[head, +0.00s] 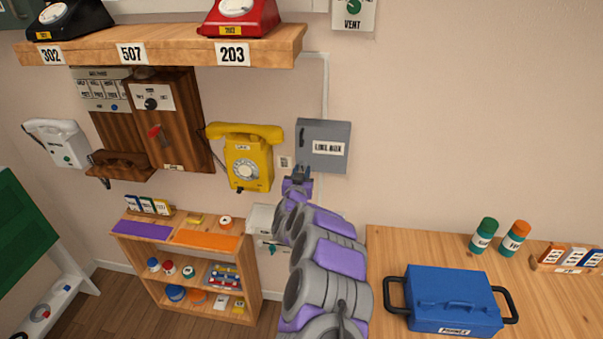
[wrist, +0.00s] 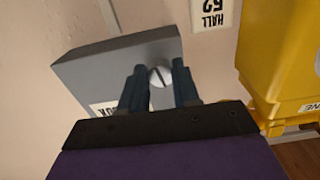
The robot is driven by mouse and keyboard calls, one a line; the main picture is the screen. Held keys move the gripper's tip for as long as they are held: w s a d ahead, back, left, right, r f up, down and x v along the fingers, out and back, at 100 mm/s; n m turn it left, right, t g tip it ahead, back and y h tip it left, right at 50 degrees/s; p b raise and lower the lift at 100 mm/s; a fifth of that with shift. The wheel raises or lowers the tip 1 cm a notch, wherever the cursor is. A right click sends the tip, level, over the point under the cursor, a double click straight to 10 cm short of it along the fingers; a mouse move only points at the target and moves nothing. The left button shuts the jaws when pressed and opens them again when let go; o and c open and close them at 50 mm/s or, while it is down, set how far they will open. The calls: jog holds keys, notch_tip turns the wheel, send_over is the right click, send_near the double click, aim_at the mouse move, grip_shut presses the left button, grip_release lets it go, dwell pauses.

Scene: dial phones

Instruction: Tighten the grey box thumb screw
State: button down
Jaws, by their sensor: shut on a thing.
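The grey box (head: 338,132) hangs on the wall to the right of the yellow phone, with a white label on its front. In the wrist view the grey box (wrist: 98,68) appears tilted, its label partly hidden by a finger. The thumb screw (wrist: 158,77) is a round, light head with a dark slot, near one edge of the box front. My gripper (wrist: 161,88) has its two dark fingers on either side of the screw head, shut on it. In the head view my gripper (head: 298,181) is at the lower left of the box, and its fingertips are hard to make out.
The yellow wall phone (head: 255,157) hangs close to the left of my gripper. A small shelf unit (head: 122,226) stands below. A wooden table (head: 400,249) with a blue case (head: 446,297) is at the lower right. The wall right of the box is bare.

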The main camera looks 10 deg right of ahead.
jog(key=shift+m+b, duration=0.4)
jog(key=shift+m, duration=0.1)
jog(key=c, duration=0.8)
grip_release()
jog(key=shift+a, duration=0.1)
jog(key=shift+s, duration=0.1)
jog(key=p+v, duration=0.2)
jog(key=v, duration=1.5)
jog(key=shift+a, duration=0.15)
